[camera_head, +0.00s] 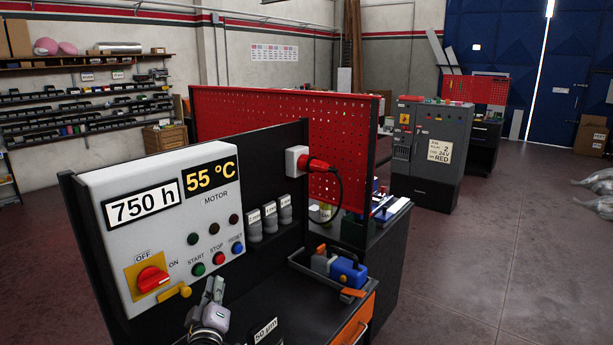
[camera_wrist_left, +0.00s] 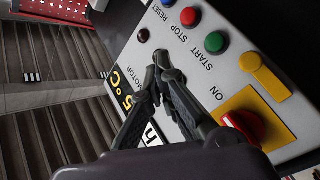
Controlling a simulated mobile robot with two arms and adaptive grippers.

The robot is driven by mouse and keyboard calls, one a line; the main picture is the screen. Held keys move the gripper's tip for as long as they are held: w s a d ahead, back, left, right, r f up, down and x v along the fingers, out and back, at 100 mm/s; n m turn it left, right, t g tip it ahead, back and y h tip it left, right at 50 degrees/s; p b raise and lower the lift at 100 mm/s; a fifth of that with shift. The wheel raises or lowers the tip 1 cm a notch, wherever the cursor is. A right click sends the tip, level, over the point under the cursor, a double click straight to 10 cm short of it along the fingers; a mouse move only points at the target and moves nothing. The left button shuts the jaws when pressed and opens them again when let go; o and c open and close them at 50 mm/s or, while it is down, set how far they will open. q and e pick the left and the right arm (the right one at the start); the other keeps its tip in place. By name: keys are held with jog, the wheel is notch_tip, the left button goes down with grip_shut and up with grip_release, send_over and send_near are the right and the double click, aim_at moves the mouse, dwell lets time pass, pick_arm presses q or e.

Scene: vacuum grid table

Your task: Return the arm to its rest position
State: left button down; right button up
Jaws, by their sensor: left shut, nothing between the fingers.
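My left gripper (camera_head: 214,288) is low in the head view, in front of the lower edge of a white control panel. It is shut and empty. In the left wrist view the closed fingertips (camera_wrist_left: 163,72) lie across the panel (camera_wrist_left: 222,75), between the displays and the buttons; I cannot tell whether they touch it. The panel (camera_head: 110,180) carries a red rotary switch (camera_head: 151,279) on a yellow plate, with OFF and ON labels. Green START (camera_head: 198,269), red STOP (camera_head: 218,258) and blue RESET (camera_head: 238,248) buttons sit to its right. My right gripper is not in view.
A red perforated board (camera_head: 260,110) stands behind.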

pick_arm(q)
jog(key=s+a+f+m+g, duration=0.2)
jog(key=s+f+g, duration=0.2)
jog(key=s+f, duration=0.4)
jog(key=s+a+f+m+g, duration=0.25)
jog(key=s+f, duration=0.35)
jog(key=s, duration=0.3)
jog(key=s+d+f+m+g+h, duration=0.1)
jog(key=s+d+f+m+g, duration=0.15)
jog(key=s, duration=0.65)
jog(key=s+d+f+m+g, duration=0.1)
jog(key=s+m+g, duration=0.2)
jog(key=s, duration=0.5)
jog(key=s+d+f+m+g+h, duration=0.1)
jog(key=s+d+f+m+g, duration=0.15)
jog(key=s, duration=0.65)
notch_tip(320, 180, down, 31)
jog(key=s+g+b, duration=0.2)
jog(key=b, duration=0.3)
jog(key=s+a+f+g+b, duration=0.1)
jog(key=s+a+f+b, duration=0.2)
jog(key=s+f, duration=1.3)
jog(key=shift+s+a+f+m, duration=0.2)
jog(key=shift+a+f+m, duration=0.25)
jog(key=shift+f, duration=0.35)
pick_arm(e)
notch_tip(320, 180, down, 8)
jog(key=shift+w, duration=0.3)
